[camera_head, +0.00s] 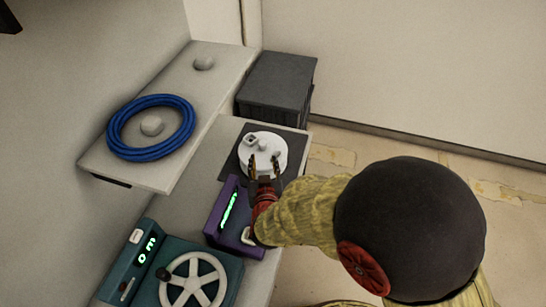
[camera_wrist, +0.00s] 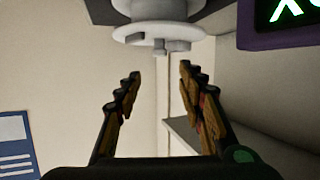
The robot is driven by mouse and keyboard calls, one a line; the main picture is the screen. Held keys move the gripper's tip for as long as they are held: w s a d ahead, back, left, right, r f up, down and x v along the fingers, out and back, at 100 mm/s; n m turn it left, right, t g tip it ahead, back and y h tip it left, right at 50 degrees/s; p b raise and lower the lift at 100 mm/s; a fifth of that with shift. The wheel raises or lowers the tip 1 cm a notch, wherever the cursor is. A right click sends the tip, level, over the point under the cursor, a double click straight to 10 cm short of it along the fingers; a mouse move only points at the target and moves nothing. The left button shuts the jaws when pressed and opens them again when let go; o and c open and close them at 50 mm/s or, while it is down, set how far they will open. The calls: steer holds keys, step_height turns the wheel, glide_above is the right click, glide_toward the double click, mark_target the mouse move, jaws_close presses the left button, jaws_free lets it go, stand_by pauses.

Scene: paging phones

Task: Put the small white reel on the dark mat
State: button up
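The small white reel (camera_head: 268,143) sits on the dark mat (camera_head: 232,166), well inside its edges in the head view. Its upper face shows a small block and a knob. In the wrist view the reel (camera_wrist: 160,30) is at the top, upside down, with the dark mat behind it. My gripper (camera_head: 263,160) is at the near side of the reel, its fingers overlapping the reel in the head view. In the wrist view the fingers (camera_wrist: 160,72) are spread apart with nothing between them, and the reel is beyond the tips.
A purple device (camera_head: 219,213) with a green display stands just nearer than the mat. A teal console (camera_head: 225,264) with a white wheel is closer still. A raised shelf (camera_head: 190,85) at left holds a blue cable coil (camera_head: 114,130). A dark crate (camera_head: 272,82) stands behind the mat.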

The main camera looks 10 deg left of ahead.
steer(key=shift+s, duration=0.1)
steer(key=s+d+r+g+y, duration=0.15)
steer(key=d+r+g, duration=0.25)
steer(key=d+r, duration=0.8)
steer(key=s+d+r+m+g+h, duration=0.1)
steer(key=s+d+r+g+h, duration=0.1)
steer(key=s+d, duration=0.7)
steer(key=s+d+r+m+g+h, duration=0.1)
steer(key=s+d+r+g+h, duration=0.1)
steer(key=s+d, duration=0.7)
steer(key=shift+s+r+m, duration=0.4)
steer(key=shift+s+r, duration=0.5)
steer(key=shift+s, duration=0.3)
steer(key=shift+a+h, duration=0.1)
steer(key=shift+h, duration=0.15)
